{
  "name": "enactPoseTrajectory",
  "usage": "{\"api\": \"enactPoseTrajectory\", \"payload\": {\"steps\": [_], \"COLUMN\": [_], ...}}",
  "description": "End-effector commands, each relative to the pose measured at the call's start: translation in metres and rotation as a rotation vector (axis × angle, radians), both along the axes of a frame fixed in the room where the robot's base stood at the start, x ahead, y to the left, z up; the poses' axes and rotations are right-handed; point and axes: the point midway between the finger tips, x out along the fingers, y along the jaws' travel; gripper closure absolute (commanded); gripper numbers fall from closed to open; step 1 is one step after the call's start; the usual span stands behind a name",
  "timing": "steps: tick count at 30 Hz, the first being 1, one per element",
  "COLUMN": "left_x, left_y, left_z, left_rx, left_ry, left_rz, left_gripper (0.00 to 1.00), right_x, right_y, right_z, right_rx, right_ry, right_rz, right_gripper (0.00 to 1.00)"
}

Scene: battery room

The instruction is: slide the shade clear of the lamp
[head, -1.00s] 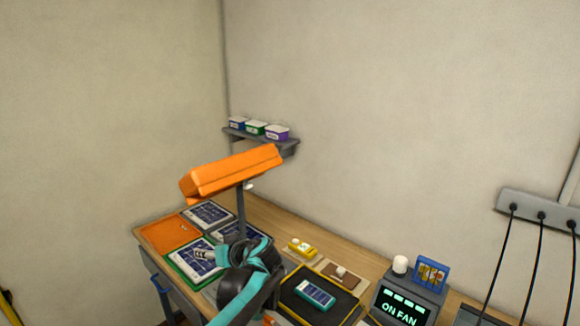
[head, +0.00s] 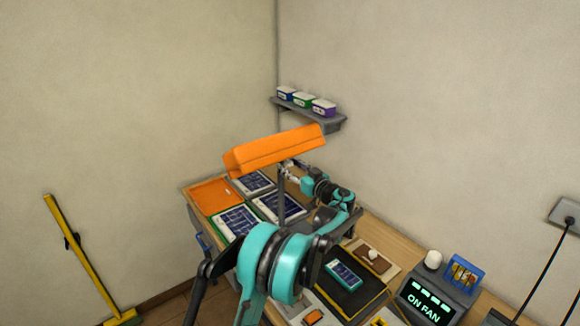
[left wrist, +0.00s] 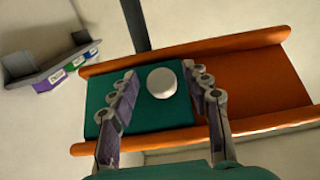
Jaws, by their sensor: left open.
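The orange shade (head: 275,150) is a long trough over the desk, at the top of the grey lamp post (head: 282,205). In the left wrist view I see its underside, with orange rails (left wrist: 190,45) along both long edges. A green panel (left wrist: 112,105) fills the left part between the rails; the right part is bare orange. A round white knob (left wrist: 161,83) stands out on the green panel. My left gripper (head: 291,170) is under the shade, open. In the left wrist view its fingers (left wrist: 160,73) are on either side of the knob, apart from it. My right gripper is out of view.
A wall shelf (head: 310,114) with three small boxes is behind the shade. Framed panels (head: 280,206) and an orange tray (head: 213,195) lie on the desk below. An "ON FAN" console (head: 425,300) stands at right. A yellow-handled tool (head: 85,255) leans at the left wall.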

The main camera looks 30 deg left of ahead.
Motion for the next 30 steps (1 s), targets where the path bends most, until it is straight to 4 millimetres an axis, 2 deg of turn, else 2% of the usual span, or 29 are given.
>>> {"api": "enactPoseTrajectory", "payload": {"steps": [4, 11, 15, 17, 25, 30], "left_x": [0.003, 0.003, 0.003, 0.003, -0.003, -0.028], "left_y": [0.008, 0.009, 0.008, 0.008, 0.011, 0.021], "left_z": [0.000, 0.000, 0.000, 0.000, 0.000, -0.001], "left_rx": [0.000, -0.001, -0.001, -0.001, -0.001, -0.001], "left_ry": [0.000, 0.000, 0.000, 0.000, 0.000, 0.001], "left_rz": [0.001, 0.000, 0.000, 0.000, 0.001, 0.002], "left_gripper": [0.52, 0.52, 0.86, 1.00, 1.00, 1.00], "right_x": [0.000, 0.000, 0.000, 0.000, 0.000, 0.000], "right_y": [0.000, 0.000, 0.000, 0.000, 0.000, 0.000], "right_z": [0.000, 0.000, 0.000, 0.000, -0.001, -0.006], "right_rx": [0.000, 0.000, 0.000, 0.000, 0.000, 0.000], "right_ry": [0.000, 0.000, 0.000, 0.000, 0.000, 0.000], "right_rz": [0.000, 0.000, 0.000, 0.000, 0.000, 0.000], "right_gripper": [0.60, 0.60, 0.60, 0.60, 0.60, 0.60]}}
